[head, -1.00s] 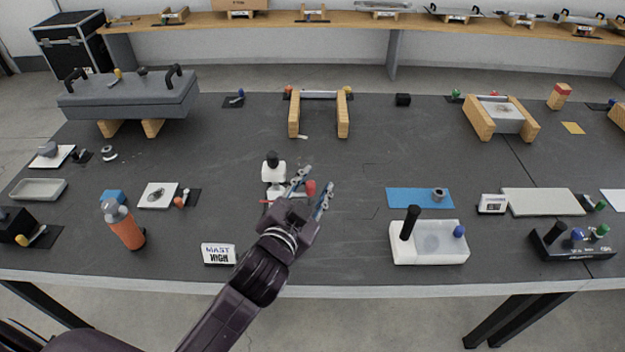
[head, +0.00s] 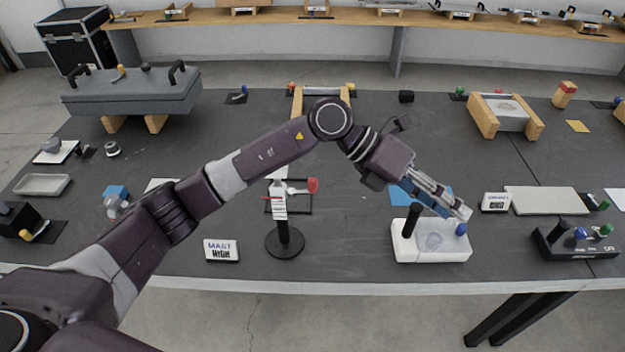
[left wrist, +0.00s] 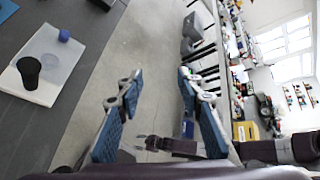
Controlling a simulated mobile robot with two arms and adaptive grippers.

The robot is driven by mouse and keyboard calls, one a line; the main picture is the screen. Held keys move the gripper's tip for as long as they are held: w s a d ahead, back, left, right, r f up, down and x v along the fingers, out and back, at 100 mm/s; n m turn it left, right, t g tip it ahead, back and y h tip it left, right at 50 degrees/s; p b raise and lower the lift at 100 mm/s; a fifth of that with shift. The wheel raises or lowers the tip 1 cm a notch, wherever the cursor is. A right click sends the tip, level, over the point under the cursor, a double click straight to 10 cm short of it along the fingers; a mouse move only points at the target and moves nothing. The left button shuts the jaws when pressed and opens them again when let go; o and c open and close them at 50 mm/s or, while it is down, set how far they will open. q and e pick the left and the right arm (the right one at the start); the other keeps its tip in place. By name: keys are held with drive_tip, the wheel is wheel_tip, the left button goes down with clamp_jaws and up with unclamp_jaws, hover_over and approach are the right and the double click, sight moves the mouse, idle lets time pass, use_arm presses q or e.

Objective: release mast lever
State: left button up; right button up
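The mast stands on a round black base (head: 285,243) near the front of the table. The mast lever's red knob (head: 313,185) sticks out to the right of the post. A sign (head: 221,249) reading MAST HIGH stands left of the base. My left gripper (head: 459,212) is to the right, clear of the lever, over the white block. In the left wrist view, its two blue-padded fingers (left wrist: 157,84) are wide apart with nothing between them.
A white block (head: 405,240) with a black handle and a blue knob is below my left gripper; it also shows in the left wrist view (left wrist: 48,60). A blue mat (head: 402,196) lies behind it. The table between the mast and the white block is clear.

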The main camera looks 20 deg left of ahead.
use_arm(q)
drive_tip(key=w+a+f+y, duration=0.2)
drive_tip(key=a+y, duration=0.1)
drive_tip(key=a, duration=0.2)
drive_tip(key=w+a+f+y, duration=0.2)
drive_tip(key=a+y, duration=0.1)
drive_tip(key=a, duration=0.2)
wheel_tip(320, 180, up, 2)
drive_tip(key=n+y, duration=0.1)
drive_tip(key=y, duration=0.5)
hover_over(312, 179)
drive_tip(key=shift+s+r+t, duration=0.1)
drive_tip(key=shift+r+t, duration=0.05)
drive_tip(key=shift+t, duration=0.15)
drive_tip(key=shift+a+f, duration=0.1)
drive_tip(key=shift+f, duration=0.1)
wheel_tip(312, 179, down, 6)
drive_tip(key=p, duration=0.3)
drive_tip(key=shift+f, duration=0.6)
drive_tip(key=shift+c, duration=0.3)
clamp_jaws()
